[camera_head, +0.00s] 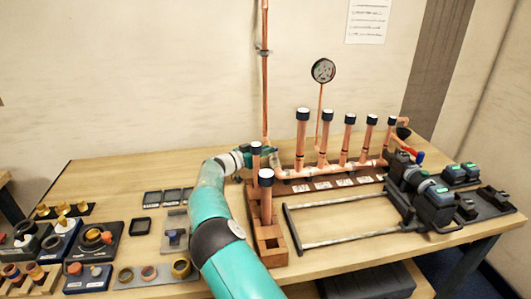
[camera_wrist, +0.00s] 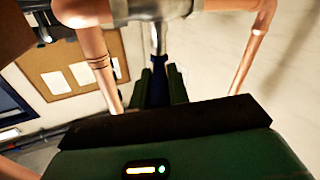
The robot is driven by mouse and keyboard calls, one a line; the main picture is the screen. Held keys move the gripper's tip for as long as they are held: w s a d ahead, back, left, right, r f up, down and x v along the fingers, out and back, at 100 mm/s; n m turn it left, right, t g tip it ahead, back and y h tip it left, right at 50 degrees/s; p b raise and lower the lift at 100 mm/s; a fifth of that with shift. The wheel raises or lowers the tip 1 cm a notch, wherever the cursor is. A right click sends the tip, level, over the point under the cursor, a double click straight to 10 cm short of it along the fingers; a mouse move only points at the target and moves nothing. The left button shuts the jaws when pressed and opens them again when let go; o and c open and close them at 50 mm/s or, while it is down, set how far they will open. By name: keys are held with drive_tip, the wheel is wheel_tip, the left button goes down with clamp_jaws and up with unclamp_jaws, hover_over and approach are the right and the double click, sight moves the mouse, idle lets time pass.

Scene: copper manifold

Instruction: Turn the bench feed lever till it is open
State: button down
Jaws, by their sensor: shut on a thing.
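The bench feed lever (camera_wrist: 157,68) shows in the wrist view as a dark blue grip on a bright metal shank. The shank runs up to a silver valve body (camera_wrist: 150,8) at the top edge, with copper pipe on both sides. My gripper (camera_wrist: 158,88) has its two dark green fingers closed on either side of the blue grip. In the head view my gripper (camera_head: 262,152) is at the foot of the tall copper riser (camera_head: 265,75), at the left end of the manifold. The lever is too small and covered there to make out its angle.
The copper manifold (camera_head: 335,168) with several capped uprights and a gauge (camera_head: 323,70) stands right of my gripper. A capped copper stub (camera_head: 266,178) stands close in front. Black clamp tools (camera_head: 432,200) fill the bench's right side. Trays of fittings (camera_head: 95,240) lie at left.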

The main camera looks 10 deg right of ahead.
drive_tip(key=shift+d, duration=0.15)
drive_tip(key=c, duration=1.3)
unclamp_jaws()
drive_tip(key=shift+w, duration=0.1)
drive_tip(key=shift+c, duration=0.2)
drive_tip(key=v, duration=1.4)
